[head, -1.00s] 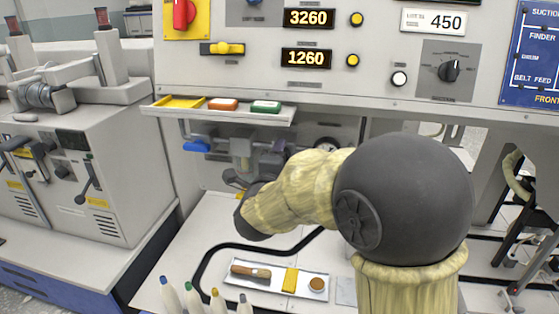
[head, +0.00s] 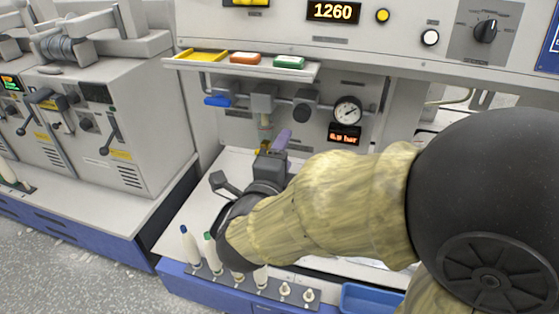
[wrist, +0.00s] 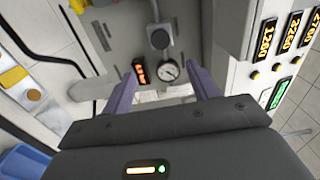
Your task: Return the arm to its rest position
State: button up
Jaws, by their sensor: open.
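My gripper (head: 282,140) is in the middle of the head view, over the white worktop (head: 215,200) and in front of the machine's lower panel. One purple finger shows there; my forearm hides much of the rest. In the wrist view my gripper (wrist: 162,86) has its two purple fingers wide apart with nothing between them. They point toward the panel with the round gauge (wrist: 168,71) and the small red display (wrist: 139,71).
Several bobbins stand in a rack (head: 318,303) at the front edge, close below my arm. A blue bin (head: 372,298) is right of it. The gauge (head: 347,110) is behind my gripper. My arm hides the worktop's right part.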

jog(key=shift+v, duration=1.2)
jog(key=w+d+f+n+g+y, duration=0.1)
jog(key=w+f+n+g+y, duration=0.15)
jog(key=f+n, duration=0.3)
jog(key=w+d+f+n+g+y, duration=0.2)
jog(key=f+n+g+y, duration=0.15)
jog(key=f+n, duration=0.2)
jog(key=s+d+f+n+g+h, duration=0.1)
jog(key=s+d+f+n+g, duration=0.85)
jog(key=d, duration=0.35)
notch_tip(320, 180, up, 33)
jog(key=s+p, duration=0.2)
jog(key=p, duration=3)
jog(key=shift+t+p, duration=0.35)
jog(key=shift+p, duration=0.05)
